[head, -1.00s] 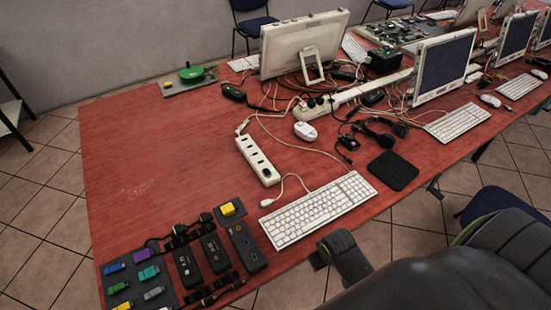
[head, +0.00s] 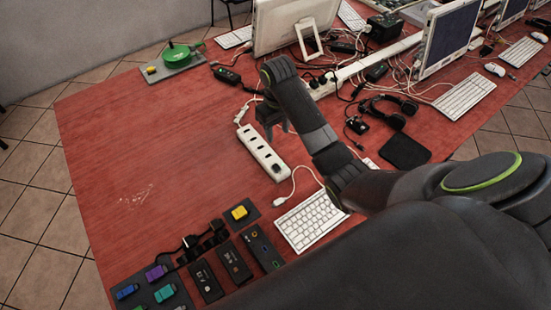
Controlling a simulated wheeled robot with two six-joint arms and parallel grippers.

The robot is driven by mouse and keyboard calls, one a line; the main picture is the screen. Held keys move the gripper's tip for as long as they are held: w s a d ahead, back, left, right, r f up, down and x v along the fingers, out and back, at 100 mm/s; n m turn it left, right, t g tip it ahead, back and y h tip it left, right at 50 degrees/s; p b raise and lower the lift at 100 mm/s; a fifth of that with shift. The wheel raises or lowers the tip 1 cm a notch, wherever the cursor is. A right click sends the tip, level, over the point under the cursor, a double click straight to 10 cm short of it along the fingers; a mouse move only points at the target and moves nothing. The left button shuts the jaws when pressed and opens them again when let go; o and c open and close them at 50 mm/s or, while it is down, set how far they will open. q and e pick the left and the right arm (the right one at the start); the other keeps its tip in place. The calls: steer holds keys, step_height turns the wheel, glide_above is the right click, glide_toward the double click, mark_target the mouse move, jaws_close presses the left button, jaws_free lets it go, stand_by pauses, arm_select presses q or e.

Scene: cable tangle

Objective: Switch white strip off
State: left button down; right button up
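The white power strip (head: 262,153) lies on the red table in the middle of the head view, slanting from upper left to lower right. It has a row of dark sockets, and a small dark switch (head: 276,168) shows near its lower right end. A white cable leaves its upper end. My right gripper (head: 276,131) hangs fingers down above and just right of the strip's upper part. Its two fingertips look apart, with nothing between them. Whether it touches the strip cannot be told. My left gripper is out of view.
A white keyboard (head: 311,221) lies partly under my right arm. Black boxes (head: 234,262) and a yellow piece on a dark pad (head: 239,212) lie at the front. Cables, a headset (head: 389,111) and monitors crowd the right. The table's left is clear.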

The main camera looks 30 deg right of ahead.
step_height(320, 180, down, 4)
steer(key=b, duration=0.3)
glide_above(278, 168)
step_height(278, 168, down, 7)
steer(key=shift+s+a, duration=0.1)
steer(key=shift+s, duration=0.05)
step_height(278, 168, down, 5)
steer(key=shift+f, duration=0.6)
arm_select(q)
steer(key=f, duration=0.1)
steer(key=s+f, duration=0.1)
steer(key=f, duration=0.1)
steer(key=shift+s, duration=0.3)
arm_select(e)
jaws_close()
